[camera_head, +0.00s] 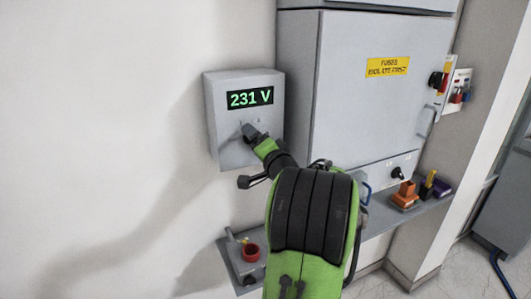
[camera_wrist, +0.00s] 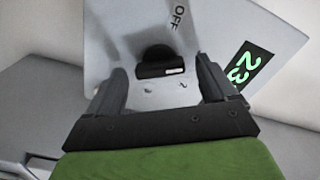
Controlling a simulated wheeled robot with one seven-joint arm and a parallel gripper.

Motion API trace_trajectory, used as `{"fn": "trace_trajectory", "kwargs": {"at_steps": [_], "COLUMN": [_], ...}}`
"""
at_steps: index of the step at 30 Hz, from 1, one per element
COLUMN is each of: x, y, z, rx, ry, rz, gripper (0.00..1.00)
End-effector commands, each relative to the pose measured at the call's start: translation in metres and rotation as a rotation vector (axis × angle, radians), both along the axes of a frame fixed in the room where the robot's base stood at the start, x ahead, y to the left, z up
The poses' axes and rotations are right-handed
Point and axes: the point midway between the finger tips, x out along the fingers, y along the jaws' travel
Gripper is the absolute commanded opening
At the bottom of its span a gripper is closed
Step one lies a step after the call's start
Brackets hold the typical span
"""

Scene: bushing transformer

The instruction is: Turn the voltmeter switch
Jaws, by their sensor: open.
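The voltmeter (camera_head: 222,115) is a grey box on the white wall, and its green display reads 231 V. In the wrist view its face (camera_wrist: 125,25) is seen tilted, with the display partly cut off at the right. Its switch (camera_wrist: 158,60) is a dark knob with a small white mark, below an OFF label. My gripper (camera_wrist: 162,66) is open, with one finger on either side of the knob and a gap to each. I cannot tell how deep the fingers reach. In the head view my gripper (camera_head: 250,131) is at the voltmeter's lower front and hides the switch.
A grey cabinet (camera_head: 360,100) with a yellow fuse warning label stands right of the voltmeter. The wall left of the voltmeter is clear.

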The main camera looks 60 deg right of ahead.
Motion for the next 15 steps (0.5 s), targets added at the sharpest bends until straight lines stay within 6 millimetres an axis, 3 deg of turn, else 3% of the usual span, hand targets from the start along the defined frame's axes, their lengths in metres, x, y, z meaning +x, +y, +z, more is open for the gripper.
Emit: {"fn": "trace_trajectory", "kwargs": {"at_steps": [9,15], "x": [-0.076,-0.114], "y": [0.043,0.067], "z": [-0.005,-0.004], "rx": [-0.001,-0.001], "ry": [-0.002,-0.001], "rz": [-0.007,-0.004], "gripper": [0.85,0.85]}}
